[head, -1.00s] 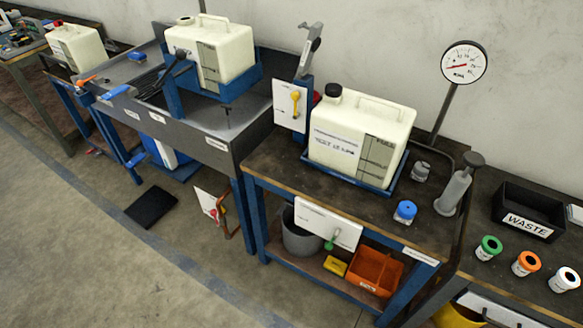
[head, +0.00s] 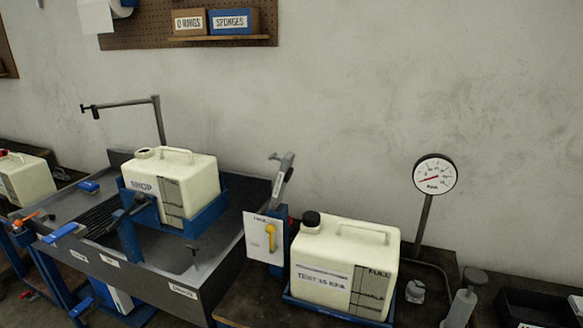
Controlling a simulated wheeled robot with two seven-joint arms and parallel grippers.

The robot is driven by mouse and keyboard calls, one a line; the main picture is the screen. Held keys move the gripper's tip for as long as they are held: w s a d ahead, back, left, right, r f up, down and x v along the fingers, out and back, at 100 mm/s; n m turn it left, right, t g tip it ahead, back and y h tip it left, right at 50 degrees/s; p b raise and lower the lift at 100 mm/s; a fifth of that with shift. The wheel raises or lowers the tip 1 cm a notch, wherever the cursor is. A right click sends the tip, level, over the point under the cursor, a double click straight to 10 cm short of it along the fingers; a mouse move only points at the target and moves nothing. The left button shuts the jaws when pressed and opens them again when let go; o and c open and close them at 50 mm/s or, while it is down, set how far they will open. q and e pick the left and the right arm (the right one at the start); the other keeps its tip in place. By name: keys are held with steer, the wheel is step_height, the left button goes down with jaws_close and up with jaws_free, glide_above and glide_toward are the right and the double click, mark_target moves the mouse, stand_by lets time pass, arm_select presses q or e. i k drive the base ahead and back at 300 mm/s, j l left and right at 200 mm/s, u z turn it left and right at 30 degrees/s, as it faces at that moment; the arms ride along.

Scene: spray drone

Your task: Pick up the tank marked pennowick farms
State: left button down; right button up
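Three cream tanks are in the head view, and I can read pennowick farms on none of them. The left tank (head: 28,178) is cut by the picture's left edge, with no readable name. The middle tank (head: 190,180) is marked SHOP and sits in a blue cradle (head: 210,222) over the grey sink, its neck showing no black cap. The right tank (head: 345,255) has a black cap and a label reading TEST and KPA, and stands in a blue tray (head: 335,312) on the bench. Neither of my grippers is in view.
A pressure gauge (head: 435,175) stands on a post right of the right tank. A grey hand pump (head: 460,308) and a black bin (head: 535,308) are at lower right. A white card with a yellow key-like piece (head: 270,237) hangs between the tanks. A pegboard shelf holds boxes (head: 233,22).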

mark_target(348, 265)
steer(key=i+j+z, duration=0.4)
steer(key=j, duration=0.3)
steer(key=i+j+z, duration=0.45)
steer(key=j, duration=0.4)
steer(key=l, duration=0.45)
steer(key=k, duration=0.05)
